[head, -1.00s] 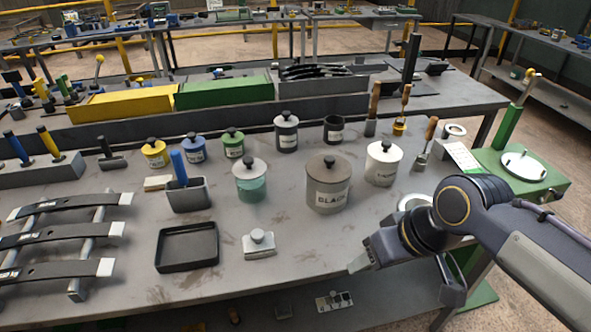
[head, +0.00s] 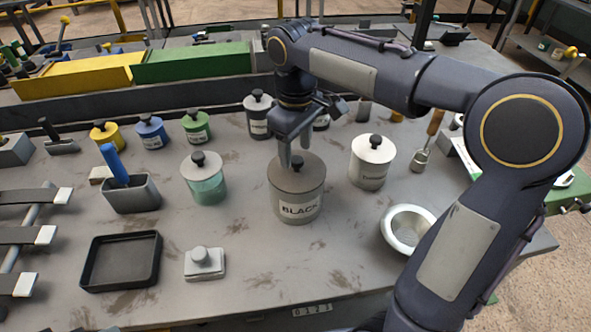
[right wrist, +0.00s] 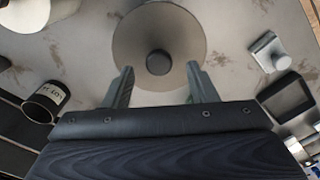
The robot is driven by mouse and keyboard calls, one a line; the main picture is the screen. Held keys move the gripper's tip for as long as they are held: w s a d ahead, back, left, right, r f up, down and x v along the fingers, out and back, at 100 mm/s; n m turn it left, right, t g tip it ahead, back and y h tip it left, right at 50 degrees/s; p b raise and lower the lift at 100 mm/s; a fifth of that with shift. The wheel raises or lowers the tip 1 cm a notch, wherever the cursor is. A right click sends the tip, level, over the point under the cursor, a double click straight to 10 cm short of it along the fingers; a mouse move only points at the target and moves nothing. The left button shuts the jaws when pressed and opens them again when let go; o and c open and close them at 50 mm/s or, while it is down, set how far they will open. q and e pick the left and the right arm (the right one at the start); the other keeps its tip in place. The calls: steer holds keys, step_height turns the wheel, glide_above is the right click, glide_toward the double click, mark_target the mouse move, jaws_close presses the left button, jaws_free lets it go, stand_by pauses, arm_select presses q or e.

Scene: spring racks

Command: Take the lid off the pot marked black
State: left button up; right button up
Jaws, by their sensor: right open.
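The pot marked BLACK (head: 298,208) is a grey-brown cylinder standing upright on the table. Its lid (head: 285,178) is on it, with a round black knob on top. In the right wrist view the lid (right wrist: 135,40) shows as a wide disc with the dark knob (right wrist: 159,62) in its middle. My right gripper (head: 294,160) points down over the lid. Its two fingers (right wrist: 160,85) are open, spread to either side of the knob and short of it in the wrist view. Whether the fingertips touch the lid cannot be told. My left gripper is out of view.
A white lidded pot (head: 372,162) stands close on the right, and a teal glass jar (head: 207,185) on the left. A white ring-shaped dish (head: 393,238), black tray (head: 90,284) and small metal block (head: 205,266) lie nearer.

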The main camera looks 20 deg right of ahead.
step_height(320, 180, down, 2)
steer(key=shift+d+f, duration=0.1)
steer(key=c, duration=1.1)
